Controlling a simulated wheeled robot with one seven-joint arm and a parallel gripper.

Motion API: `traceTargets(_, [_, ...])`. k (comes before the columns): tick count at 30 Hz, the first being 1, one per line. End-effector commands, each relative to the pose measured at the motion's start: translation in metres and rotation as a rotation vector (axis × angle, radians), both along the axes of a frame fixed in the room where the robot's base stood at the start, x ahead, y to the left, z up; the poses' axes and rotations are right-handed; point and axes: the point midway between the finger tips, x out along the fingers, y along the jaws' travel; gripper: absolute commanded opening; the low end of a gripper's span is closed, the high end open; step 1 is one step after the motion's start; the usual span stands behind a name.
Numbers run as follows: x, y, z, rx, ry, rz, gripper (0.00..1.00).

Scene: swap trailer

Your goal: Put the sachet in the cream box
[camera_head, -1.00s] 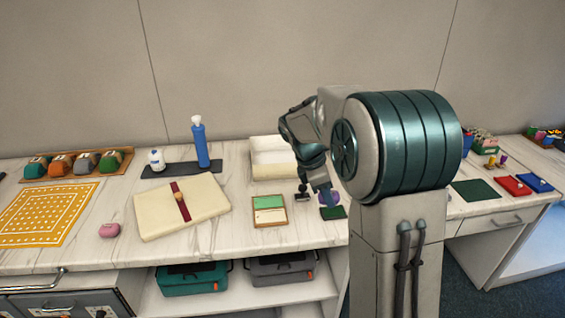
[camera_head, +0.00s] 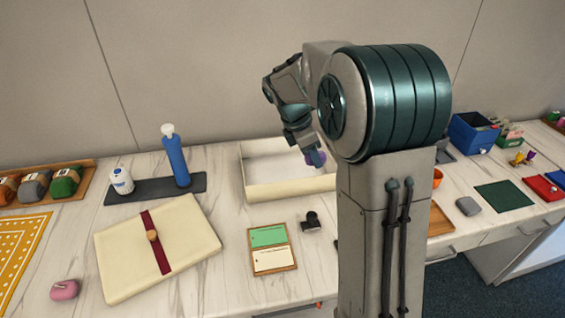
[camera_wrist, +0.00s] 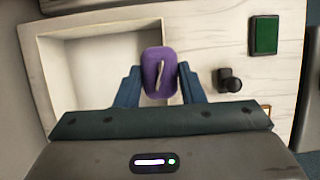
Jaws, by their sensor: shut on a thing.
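The purple sachet (camera_wrist: 160,73) is between the two fingers of my gripper (camera_wrist: 160,84) in the wrist view, with a pale mark down its middle. My gripper (camera_head: 313,160) is shut on it; in the head view only a bit of purple (camera_head: 317,158) shows. The cream box (camera_head: 290,188) is open-topped and stands at the back of the counter, its right end hidden behind my arm. In the wrist view the box (camera_wrist: 42,88) lies to the left, and the sachet overlaps its right edge. The visible part of the box's inside looks empty.
A small black stamp-like object (camera_head: 311,221) and a wooden card tray (camera_head: 272,249) stand in front of the box. A blue bottle (camera_head: 175,157) and a white bottle (camera_head: 122,181) stand on a dark mat to the left. A cream folder (camera_head: 195,235) lies front left.

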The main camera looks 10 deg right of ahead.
Motion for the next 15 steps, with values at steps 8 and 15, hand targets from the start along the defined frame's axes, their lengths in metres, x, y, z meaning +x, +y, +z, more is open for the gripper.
traceTargets(8, [0.045,0.030,-0.032,0.000,0.003,0.006,0.14])
traceTargets(15, [0.080,0.051,-0.057,0.000,0.002,0.003,0.14])
